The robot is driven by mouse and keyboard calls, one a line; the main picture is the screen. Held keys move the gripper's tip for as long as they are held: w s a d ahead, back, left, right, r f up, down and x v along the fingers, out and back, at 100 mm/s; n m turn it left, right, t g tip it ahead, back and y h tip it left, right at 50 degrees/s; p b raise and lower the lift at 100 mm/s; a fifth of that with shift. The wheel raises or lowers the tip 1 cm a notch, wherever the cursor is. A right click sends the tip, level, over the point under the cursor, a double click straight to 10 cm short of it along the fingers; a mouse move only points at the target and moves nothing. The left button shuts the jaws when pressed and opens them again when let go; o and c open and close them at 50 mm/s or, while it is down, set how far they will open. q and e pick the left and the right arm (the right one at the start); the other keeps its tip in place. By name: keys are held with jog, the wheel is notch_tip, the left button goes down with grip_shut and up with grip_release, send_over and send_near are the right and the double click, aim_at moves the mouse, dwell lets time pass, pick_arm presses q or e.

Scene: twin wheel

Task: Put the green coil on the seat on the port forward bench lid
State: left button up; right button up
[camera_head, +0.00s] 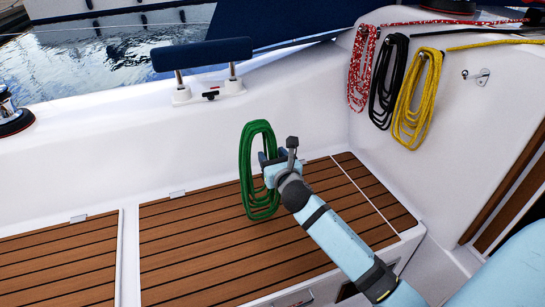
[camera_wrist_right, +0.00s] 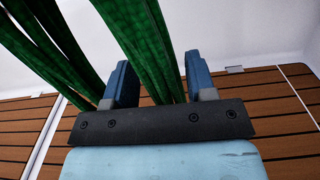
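The green coil (camera_head: 246,165) is a long looped rope that hangs upright in my right gripper (camera_head: 270,162). In the right wrist view, green strands (camera_wrist_right: 150,45) pass between the two blue fingers of the gripper (camera_wrist_right: 160,85), and more strands lie outside the left finger. The coil's lower end is in front of the slatted wooden bench lid (camera_head: 220,240); I cannot tell whether it touches the wood. My left gripper is not in view.
Another wooden lid (camera_head: 60,260) lies to the left, past a white gap. Red (camera_head: 361,70), black (camera_head: 388,80) and yellow (camera_head: 420,95) coils hang on the white wall at right. A winch (camera_head: 12,115) stands at far left. The lid left of the coil is clear.

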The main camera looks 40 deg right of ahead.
jog(key=shift+r, duration=0.15)
jog(key=p+v, duration=0.3)
jog(key=v, duration=0.9)
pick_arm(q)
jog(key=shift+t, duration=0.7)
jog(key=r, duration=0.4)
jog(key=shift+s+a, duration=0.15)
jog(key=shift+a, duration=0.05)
pick_arm(e)
jog(key=s+a+r+m+y, duration=0.3)
jog(key=a+m, duration=0.4)
jog(key=m, duration=0.3)
jog(key=s+a+r+m+y, duration=0.3)
jog(key=s+a+m+y, duration=0.2)
jog(key=a+m, duration=0.3)
jog(key=s+a+r+m+y, duration=0.3)
jog(key=s+a+m+y, duration=0.2)
jog(key=m, duration=0.7)
jog(key=a, duration=0.2)
jog(key=shift+a+r+y, duration=0.25)
jog(key=shift+a+y, duration=0.15)
